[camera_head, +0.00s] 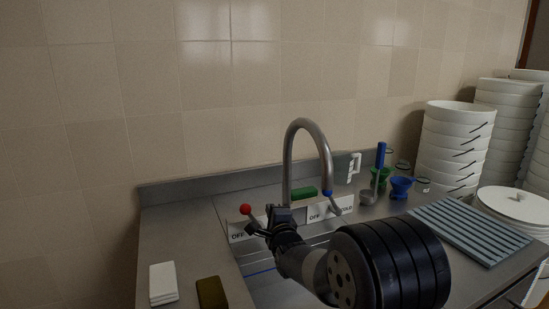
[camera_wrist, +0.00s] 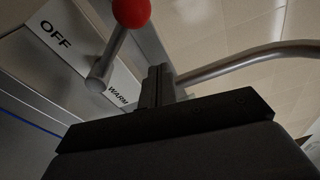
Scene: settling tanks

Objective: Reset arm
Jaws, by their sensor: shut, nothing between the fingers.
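My gripper (camera_head: 272,220) is shut and empty in the head view, just right of a lever with a red ball knob (camera_head: 246,209). In the wrist view my shut fingers (camera_wrist: 156,87) point up, with the red knob (camera_wrist: 131,12) above and to their left. The lever stands beside labels reading OFF (camera_wrist: 55,34) and WARM. I see a gap between knob and fingers in the wrist view. The arm hides part of the sink behind it.
A curved metal faucet (camera_head: 287,160) rises behind my gripper. White blocks (camera_head: 162,282) and a brown block (camera_head: 211,293) lie front left.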

